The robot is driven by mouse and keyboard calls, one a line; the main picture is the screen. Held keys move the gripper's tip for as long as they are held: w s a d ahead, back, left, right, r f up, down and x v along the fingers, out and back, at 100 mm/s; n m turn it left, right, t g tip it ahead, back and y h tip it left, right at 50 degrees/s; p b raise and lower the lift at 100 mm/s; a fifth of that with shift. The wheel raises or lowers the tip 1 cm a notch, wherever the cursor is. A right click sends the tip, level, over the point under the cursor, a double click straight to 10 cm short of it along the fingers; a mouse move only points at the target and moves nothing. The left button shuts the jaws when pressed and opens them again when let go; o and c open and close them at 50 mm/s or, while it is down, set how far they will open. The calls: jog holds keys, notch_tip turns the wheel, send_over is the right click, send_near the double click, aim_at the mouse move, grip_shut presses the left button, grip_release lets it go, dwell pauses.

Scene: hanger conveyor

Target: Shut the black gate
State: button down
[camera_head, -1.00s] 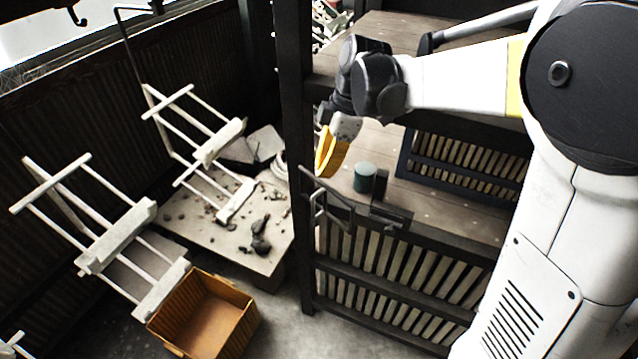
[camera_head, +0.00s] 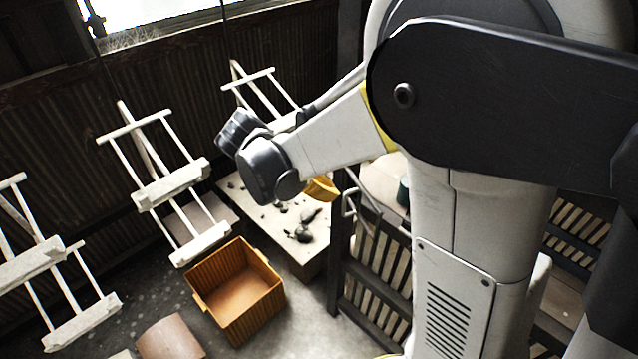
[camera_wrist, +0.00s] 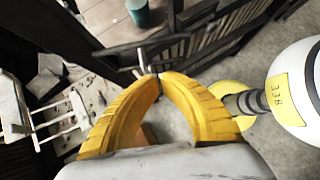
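The black gate (camera_head: 371,283) has a dark frame and pale slats. In the head view it stands right of my gripper, partly hidden by my arm. A bent metal handle (camera_head: 350,204) sits at its upper left corner. In the wrist view the dark slatted gate (camera_wrist: 205,42) runs from the centre to the upper right, with the handle (camera_wrist: 143,56) just beyond my fingertips. My gripper (camera_wrist: 157,75) has curved yellow fingers whose tips meet, with nothing seen between them. It also shows in the head view (camera_head: 322,188), left of the handle; contact with the handle is unclear.
An orange-brown crate (camera_head: 207,299) stands on the floor at the lower left, near a low platform with dark debris (camera_head: 318,248). White hanging racks (camera_head: 168,187) line the left. A teal cup (camera_wrist: 138,12) is on the wooden surface beyond the gate.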

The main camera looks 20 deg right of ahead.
jog(key=d+f+b, duration=0.1)
jog(key=d+f, duration=0.4)
jog(key=d, duration=0.2)
jog(key=shift+d, duration=0.2)
jog(key=shift+s, duration=0.1)
jog(key=d+n+t, duration=0.1)
jog(key=d, duration=0.1)
jog(key=d+n+t+b, duration=0.1)
jog(key=d+n, duration=0.1)
jog(key=d, duration=0.1)
jog(key=shift+s+d, duration=0.1)
jog(key=shift+d, duration=0.15)
jog(key=shift+a, duration=0.15)
